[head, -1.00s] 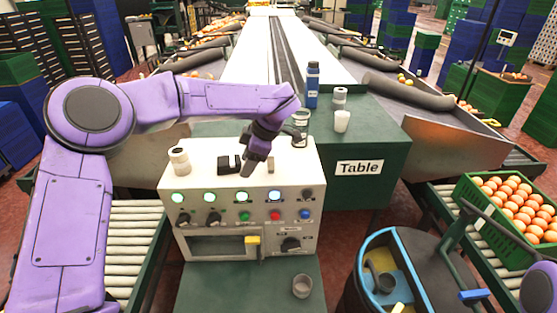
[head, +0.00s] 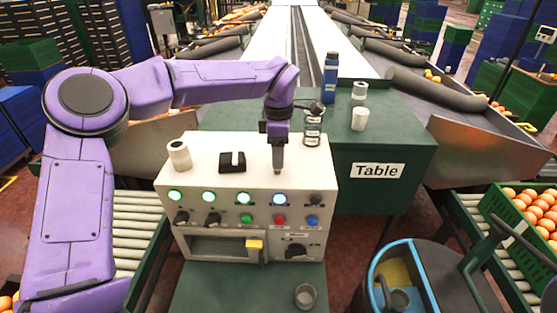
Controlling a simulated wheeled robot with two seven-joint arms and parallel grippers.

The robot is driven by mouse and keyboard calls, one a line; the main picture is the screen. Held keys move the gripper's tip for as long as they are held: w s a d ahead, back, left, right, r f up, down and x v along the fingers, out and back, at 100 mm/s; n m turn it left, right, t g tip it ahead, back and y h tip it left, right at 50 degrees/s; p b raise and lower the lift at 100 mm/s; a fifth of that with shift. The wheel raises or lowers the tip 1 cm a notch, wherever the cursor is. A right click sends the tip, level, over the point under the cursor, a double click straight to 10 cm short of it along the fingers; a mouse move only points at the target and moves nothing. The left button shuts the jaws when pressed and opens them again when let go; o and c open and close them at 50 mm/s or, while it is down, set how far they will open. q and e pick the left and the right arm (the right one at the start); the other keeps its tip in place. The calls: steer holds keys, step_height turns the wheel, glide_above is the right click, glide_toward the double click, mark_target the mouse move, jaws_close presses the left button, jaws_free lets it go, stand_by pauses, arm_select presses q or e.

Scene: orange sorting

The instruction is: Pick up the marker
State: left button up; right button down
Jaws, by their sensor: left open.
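My left gripper (head: 278,165) points down over the right part of the white control box's top (head: 205,147). It is open, with its fingertips close to the surface; whether they touch it I cannot tell. I cannot make out a marker clearly; the gripper hides the spot behind and under it. A black block with a white patch (head: 232,163) lies on the box to the gripper's left. A glass jar with a dark lid (head: 313,130) stands just right of the gripper. My right gripper is out of view.
A white container (head: 178,154) stands at the box's left edge. The green table (head: 400,150) holds a blue bottle (head: 330,78), a white-and-grey container (head: 359,91) and a white cup (head: 359,119). A small cup (head: 305,296) stands below the box. A bin (head: 430,285) is at lower right.

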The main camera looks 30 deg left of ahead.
arm_select(q)
steer(key=shift+s+a+f, duration=0.1)
steer(key=shift+f, duration=0.2)
steer(key=shift+s, duration=0.2)
steer(key=shift+w, duration=0.1)
jaws_close()
steer(key=shift+r, duration=0.15)
